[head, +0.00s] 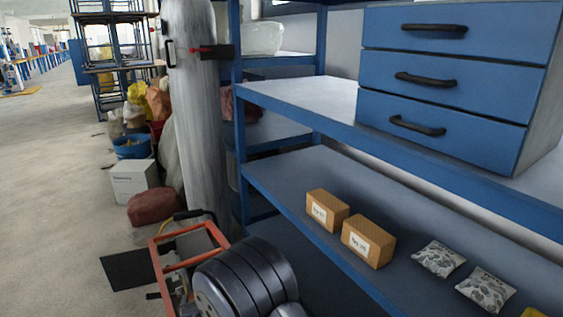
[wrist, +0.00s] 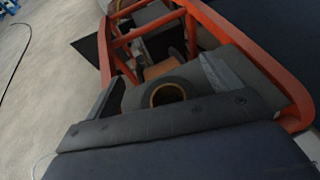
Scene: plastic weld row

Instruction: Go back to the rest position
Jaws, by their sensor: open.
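In the wrist view my gripper (wrist: 160,74) is open, with one dark finger on each side. A grey round thing with a brown-rimmed opening (wrist: 168,93) shows between and just beyond the fingers; I cannot tell whether they touch it. The fingers point into an orange-red frame (wrist: 270,75). In the head view my dark round arm link is low in the middle, over the same orange frame (head: 163,262); the fingers are not clear there.
A blue shelf rack (head: 290,187) at right holds two cardboard boxes (head: 368,241), two patterned packets (head: 438,259) and a blue drawer unit (head: 455,75). A grey pillar (head: 195,110), a red sack (head: 155,207) and a white box (head: 133,181) stand beyond. Open floor (head: 50,220) lies left.

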